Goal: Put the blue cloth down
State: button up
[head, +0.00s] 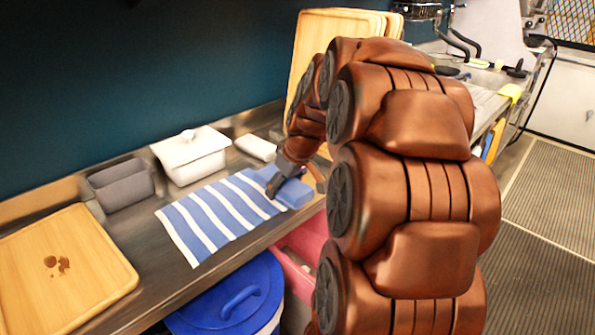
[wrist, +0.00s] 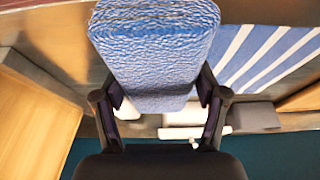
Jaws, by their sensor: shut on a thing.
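The blue cloth (head: 296,193) is a thick, folded, textured block. It is between the fingers of my gripper (head: 284,184), over the front part of the counter at the right end of a blue-and-white striped towel (head: 217,214). In the wrist view, both fingers of my gripper (wrist: 162,100) press on the sides of the blue cloth (wrist: 155,45), and the striped towel (wrist: 262,58) lies beside it. My arm hides part of the counter to the right. I cannot tell whether the cloth touches the surface below.
A wooden board (head: 90,255) with brown stains lies at the left. A grey container (head: 122,186), a white lidded dish (head: 192,158) and a small white item (head: 256,147) stand along the back. Wooden boards (head: 312,60) lean behind my arm. A blue-lidded bin (head: 215,318) is below the counter's edge.

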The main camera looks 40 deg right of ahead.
jog(key=w+d, duration=0.2)
jog(key=d, duration=0.1)
jog(key=w+d+f+p, duration=0.1)
jog(key=w+d, duration=0.1)
jog(key=d, duration=0.2)
jog(key=w+d+p, duration=0.1)
jog(key=w+d, duration=0.1)
jog(key=d, duration=0.2)
jog(key=shift+d+f, duration=0.15)
jog(key=shift+d, duration=0.1)
jog(key=shift+s+f+p, duration=0.1)
jog(key=shift+f+p, duration=0.35)
jog(key=shift+f, duration=1.3)
jog(key=shift+f+b, duration=0.3)
jog(key=o, duration=1.6)
jog(key=shift+c, duration=0.2)
jog(key=shift+r, duration=0.1)
jog(key=shift+s+r, duration=0.1)
jog(key=shift+r, duration=0.55)
jog(key=b+v, duration=0.1)
jog(key=v, duration=1)
